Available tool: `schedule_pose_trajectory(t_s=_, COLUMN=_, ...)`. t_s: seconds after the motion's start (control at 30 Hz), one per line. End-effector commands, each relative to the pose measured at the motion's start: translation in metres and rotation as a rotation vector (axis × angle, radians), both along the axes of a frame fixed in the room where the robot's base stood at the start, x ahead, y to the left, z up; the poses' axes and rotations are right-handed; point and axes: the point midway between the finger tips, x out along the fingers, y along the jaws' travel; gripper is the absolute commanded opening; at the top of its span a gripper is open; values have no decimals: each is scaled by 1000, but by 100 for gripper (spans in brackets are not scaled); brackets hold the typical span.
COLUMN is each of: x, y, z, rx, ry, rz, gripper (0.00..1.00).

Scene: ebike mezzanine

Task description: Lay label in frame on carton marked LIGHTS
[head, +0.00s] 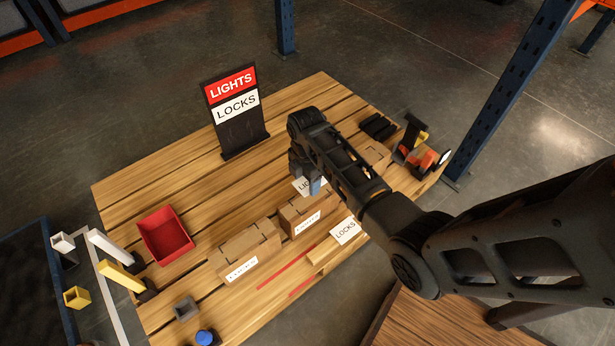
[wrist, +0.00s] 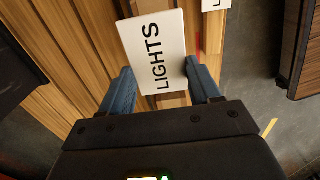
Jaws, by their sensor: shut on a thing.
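My gripper (head: 307,184) is shut on a white label reading LIGHTS (head: 301,189), above the pallet table. In the wrist view the label (wrist: 153,40) sits between the two blue fingers of my gripper (wrist: 162,88), its black lettering running lengthwise. The brown carton marked LIGHTS (head: 296,214) stands just below the label in the head view, its marking on the front face. The label and gripper cover part of the view behind it. The frame on the carton's top cannot be made out. Whether the label touches the carton is unclear.
A carton marked LOCKS (head: 240,248) stands to the left. A LOCKS label (head: 345,231) lies at the front edge. A red bin (head: 165,234) is at left, and a LIGHTS/LOCKS sign (head: 235,110) stands at the back. Small black and orange items (head: 425,155) sit at right.

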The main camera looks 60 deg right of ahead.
Motion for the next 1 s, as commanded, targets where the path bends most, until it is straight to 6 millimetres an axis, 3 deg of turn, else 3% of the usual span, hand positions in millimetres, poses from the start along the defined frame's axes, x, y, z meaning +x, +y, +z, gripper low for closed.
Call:
schedule_pose_trajectory(t_s=0.6, x=0, y=0, z=-60, rx=0, ry=0, rz=0, gripper=34)
schedule_pose_trajectory(t_s=1.0, x=0, y=0, z=-77, rx=0, ry=0, rz=0, gripper=34)
